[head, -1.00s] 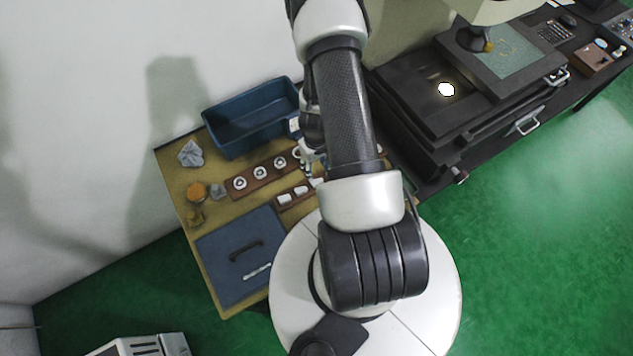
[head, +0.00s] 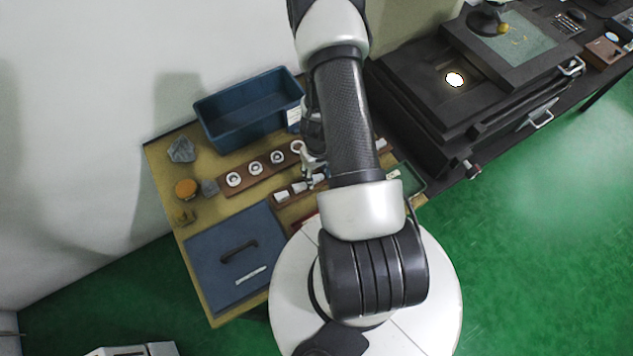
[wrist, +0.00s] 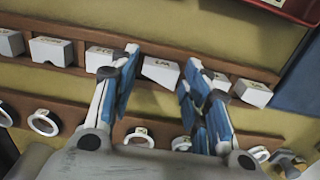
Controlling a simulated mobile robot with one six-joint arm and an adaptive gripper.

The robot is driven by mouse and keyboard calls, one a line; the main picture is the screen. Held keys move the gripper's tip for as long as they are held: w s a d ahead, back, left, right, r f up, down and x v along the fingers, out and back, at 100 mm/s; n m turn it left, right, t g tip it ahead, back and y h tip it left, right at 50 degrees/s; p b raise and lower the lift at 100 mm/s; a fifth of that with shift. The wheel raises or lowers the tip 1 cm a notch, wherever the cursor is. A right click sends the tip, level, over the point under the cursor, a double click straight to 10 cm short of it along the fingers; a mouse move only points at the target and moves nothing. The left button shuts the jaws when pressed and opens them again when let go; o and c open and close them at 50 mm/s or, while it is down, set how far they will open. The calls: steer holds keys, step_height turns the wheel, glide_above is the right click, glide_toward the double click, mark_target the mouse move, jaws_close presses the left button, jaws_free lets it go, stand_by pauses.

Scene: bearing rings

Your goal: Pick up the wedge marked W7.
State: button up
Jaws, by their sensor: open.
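In the wrist view a row of white wedges sits in a brown wooden rack, with their markings upside down. The wedge between my fingertips (wrist: 160,71) carries a mark that looks like W7 turned over, though the print is small. My gripper (wrist: 162,60) is open, with one blue-and-white finger on each side of that wedge; I cannot tell whether they touch it. A neighbouring wedge (wrist: 98,59) is partly behind the left finger, and another (wrist: 252,92) stands to the right. In the head view my gripper (head: 313,164) is over the wedge rack, partly hidden by my arm.
A second rack (wrist: 90,112) holds several bearing rings, close to the gripper's palm. In the head view a blue bin (head: 245,115) stands behind the racks and a blue panel with a handle (head: 210,270) lies in front. A dark machine (head: 440,130) stands at right.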

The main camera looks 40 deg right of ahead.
steer(key=shift+f, duration=0.15)
steer(key=shift+c, duration=0.4)
steer(key=c, duration=0.8)
